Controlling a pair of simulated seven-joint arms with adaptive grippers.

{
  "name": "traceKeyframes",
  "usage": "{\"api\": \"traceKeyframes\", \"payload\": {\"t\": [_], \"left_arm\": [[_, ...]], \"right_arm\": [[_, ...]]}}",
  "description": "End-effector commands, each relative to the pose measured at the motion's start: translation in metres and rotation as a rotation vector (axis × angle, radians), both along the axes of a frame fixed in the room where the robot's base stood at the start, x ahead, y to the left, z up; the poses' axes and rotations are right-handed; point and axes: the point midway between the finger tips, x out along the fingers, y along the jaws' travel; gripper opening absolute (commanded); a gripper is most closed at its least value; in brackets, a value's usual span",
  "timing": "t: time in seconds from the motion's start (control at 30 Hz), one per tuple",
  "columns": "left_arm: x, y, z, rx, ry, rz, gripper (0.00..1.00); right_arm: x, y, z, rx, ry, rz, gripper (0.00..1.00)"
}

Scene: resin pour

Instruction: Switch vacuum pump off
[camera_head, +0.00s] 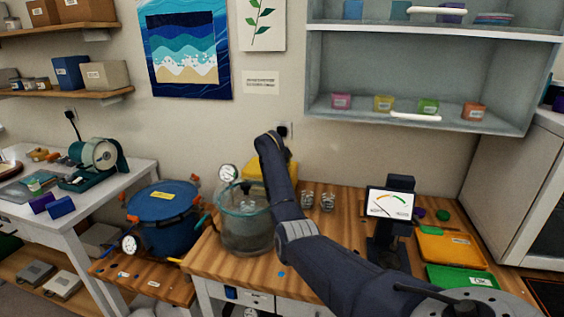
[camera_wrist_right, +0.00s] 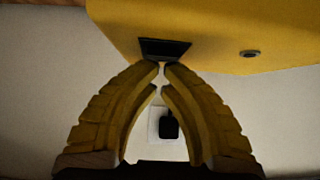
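The vacuum pump is a yellow box (camera_head: 257,168) at the back of the wooden bench in the head view, partly hidden by my right arm. In the right wrist view its yellow casing (camera_wrist_right: 215,25) fills the top, with a dark rectangular switch (camera_wrist_right: 166,47) on it. I cannot tell the switch's position. My right gripper (camera_wrist_right: 162,69) has its fingertips together, with nothing between them. The tips are right at the switch's lower edge; I cannot tell whether they touch it. My right gripper is hidden in the head view. My left gripper is in neither view.
A glass chamber (camera_head: 245,232) with a gauge (camera_head: 228,173) stands just in front of the pump. A blue pot (camera_head: 163,215) is to its left. A meter (camera_head: 390,204) and trays are at the right. A black plug (camera_wrist_right: 168,126) sits in the wall outlet.

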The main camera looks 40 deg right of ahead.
Motion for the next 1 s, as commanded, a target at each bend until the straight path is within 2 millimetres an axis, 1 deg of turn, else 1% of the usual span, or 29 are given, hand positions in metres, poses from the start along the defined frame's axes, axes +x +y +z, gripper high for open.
{"api": "traceKeyframes", "payload": {"t": [0.4, 0.77, 0.87, 1.0], "left_arm": [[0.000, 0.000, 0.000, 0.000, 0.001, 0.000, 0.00], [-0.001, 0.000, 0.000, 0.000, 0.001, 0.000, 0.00], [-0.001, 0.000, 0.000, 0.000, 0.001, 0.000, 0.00], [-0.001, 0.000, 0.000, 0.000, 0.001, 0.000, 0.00]], "right_arm": [[-0.008, 0.011, 0.003, 0.000, -0.001, 0.001, 0.00], [-0.008, 0.011, 0.005, 0.000, 0.000, 0.000, 0.00], [-0.007, 0.012, 0.010, 0.000, -0.002, 0.001, 0.00], [-0.004, 0.012, 0.027, 0.001, -0.004, 0.003, 0.00]]}}
